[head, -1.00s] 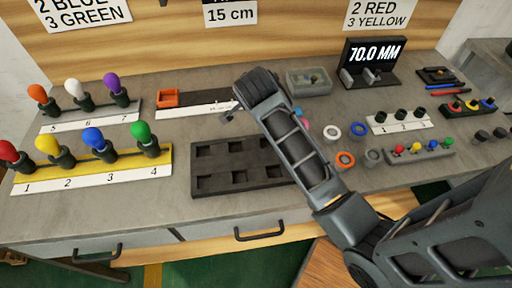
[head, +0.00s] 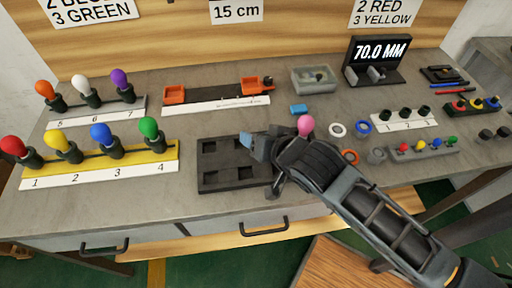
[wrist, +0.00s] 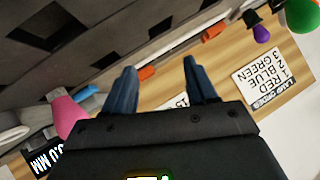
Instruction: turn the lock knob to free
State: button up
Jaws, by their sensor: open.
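The length gauge, a dark rail (head: 208,92) with a white scale strip, stands at the back middle of the bench, with an orange block (head: 174,94) at its left end and another orange block (head: 252,85) at its right. A small dark knob (head: 268,81) shows at the right block; it looks like the lock knob, but its setting is too small to tell. My gripper (head: 262,166) is open and empty, above the right part of the dark pocketed tray (head: 216,184), nearer the front than the gauge and apart from the knob. Its two fingers also show in the wrist view (wrist: 160,72).
Numbered bulb racks (head: 100,174) fill the left. A grey bin (head: 314,80), a 70.0 MM display (head: 378,52) and coloured rings stand right. Bare bench lies between tray and gauge.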

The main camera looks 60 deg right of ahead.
jog(key=shift+s+a+f+n, duration=0.1)
jog(key=shift+s+a+n, duration=0.3)
jog(key=shift+a, duration=0.15)
jog(key=shift+s+a+n, duration=0.35)
jog(key=shift+a+n, duration=0.05)
jog(key=shift+a, duration=0.15)
